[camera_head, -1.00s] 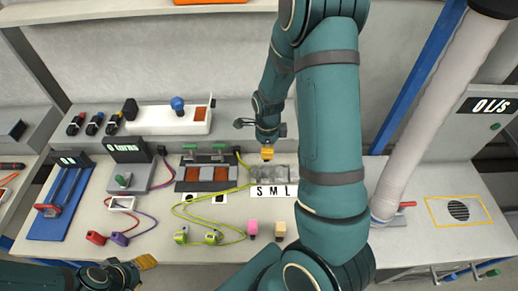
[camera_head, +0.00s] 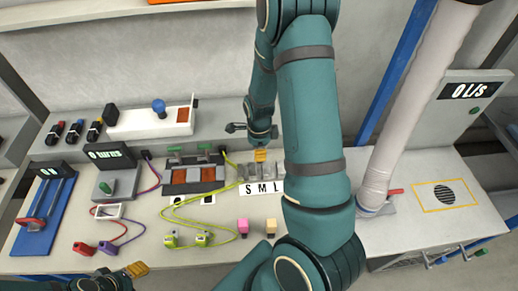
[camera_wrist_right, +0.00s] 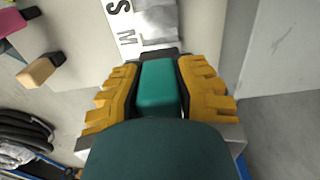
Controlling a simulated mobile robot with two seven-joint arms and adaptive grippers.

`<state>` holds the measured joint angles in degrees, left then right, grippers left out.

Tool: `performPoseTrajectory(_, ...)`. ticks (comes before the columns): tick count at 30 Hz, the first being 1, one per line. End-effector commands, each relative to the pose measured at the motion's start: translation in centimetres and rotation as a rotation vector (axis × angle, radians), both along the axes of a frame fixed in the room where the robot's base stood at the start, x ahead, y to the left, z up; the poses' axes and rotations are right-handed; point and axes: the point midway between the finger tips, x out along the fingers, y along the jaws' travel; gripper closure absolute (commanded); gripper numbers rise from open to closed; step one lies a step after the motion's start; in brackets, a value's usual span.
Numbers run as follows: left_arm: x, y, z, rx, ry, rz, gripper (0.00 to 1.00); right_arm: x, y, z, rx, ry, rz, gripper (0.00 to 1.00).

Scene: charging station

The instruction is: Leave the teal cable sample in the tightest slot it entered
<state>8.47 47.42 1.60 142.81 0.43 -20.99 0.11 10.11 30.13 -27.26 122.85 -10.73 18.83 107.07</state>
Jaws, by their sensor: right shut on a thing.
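The teal cable sample (camera_wrist_right: 157,88) is between the yellow fingers of my right gripper (camera_wrist_right: 158,92), which is shut on it. A dark part shows at its far end, against the grey slot block (camera_wrist_right: 158,22). In the head view my right gripper (camera_head: 261,156) points down at the slot block (camera_head: 250,171), behind the S M L label (camera_head: 262,188). My arm hides the right part of the label, and I cannot tell which slot the sample is at or how deep it sits. My left gripper (camera_head: 132,271) is at the bottom left, away from the slots; its jaw state is unclear.
A pink block (camera_head: 242,226) and a beige block (camera_head: 271,226) stand in front of the label. Green cables (camera_head: 202,238) lie to their left. A turns counter (camera_head: 110,152) and a blue-based lever device (camera_head: 45,215) stand further left. A hanging pale hose (camera_head: 400,120) is at the right.

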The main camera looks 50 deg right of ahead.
Motion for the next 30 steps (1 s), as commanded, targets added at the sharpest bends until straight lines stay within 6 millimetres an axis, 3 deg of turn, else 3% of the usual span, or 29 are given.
performPoseTrajectory(12, 0.1, -0.1, -3.3, 0.006, 0.001, 0.002, 0.53, 0.0, 0.0, -3.7, -0.001, -0.001, -0.001, 1.0)
performPoseTrajectory(30, 0.1, -0.2, -3.5, 0.007, 0.001, 0.001, 0.53, 0.0, 0.0, -4.0, -0.001, -0.001, -0.001, 1.0)
